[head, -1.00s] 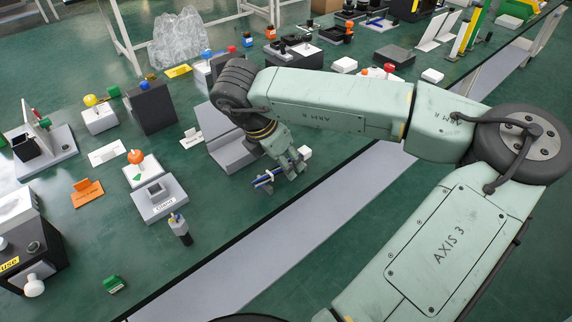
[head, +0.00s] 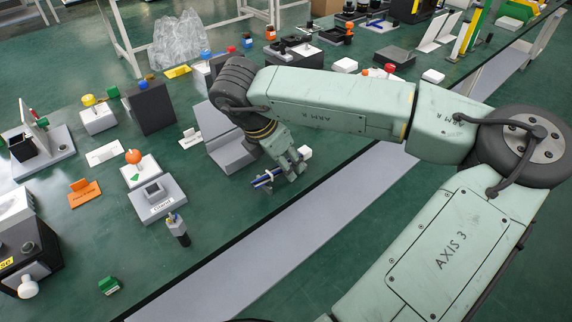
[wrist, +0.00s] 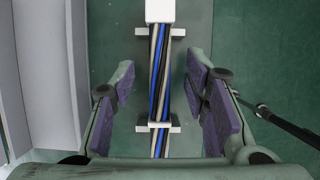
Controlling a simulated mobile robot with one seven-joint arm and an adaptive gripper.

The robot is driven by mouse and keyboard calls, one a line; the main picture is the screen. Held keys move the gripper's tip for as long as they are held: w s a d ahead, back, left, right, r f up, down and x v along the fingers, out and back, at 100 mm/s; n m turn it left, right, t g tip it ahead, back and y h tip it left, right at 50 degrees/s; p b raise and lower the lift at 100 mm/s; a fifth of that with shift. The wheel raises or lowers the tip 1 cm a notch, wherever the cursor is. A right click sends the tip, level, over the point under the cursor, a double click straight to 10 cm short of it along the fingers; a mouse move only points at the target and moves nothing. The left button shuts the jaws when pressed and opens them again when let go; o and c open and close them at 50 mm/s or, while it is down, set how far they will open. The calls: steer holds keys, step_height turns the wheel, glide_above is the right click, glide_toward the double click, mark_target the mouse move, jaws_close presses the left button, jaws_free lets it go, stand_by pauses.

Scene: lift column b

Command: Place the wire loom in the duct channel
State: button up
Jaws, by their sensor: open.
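The wire loom (wrist: 161,75) is a bundle of blue, black and pale wires with a white block (wrist: 160,10) at its far end. White cradle-like supports hold it at two places. My gripper (wrist: 163,115) is open, with one purple-padded finger on each side of the loom and a gap to both. In the head view my gripper (head: 285,172) is low over the green bench, and the loom (head: 266,179) shows partly beside its fingers. A grey stepped piece (head: 232,152) stands just left of the gripper; I cannot tell whether it is the duct channel.
The grey piece's long walls (wrist: 45,75) run close to the left finger in the wrist view. A dark rod (wrist: 285,122) lies at right. The bench's front edge is close to the gripper.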

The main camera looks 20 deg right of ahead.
steer(key=shift+c, duration=0.2)
jaws_close()
stand_by(0.3)
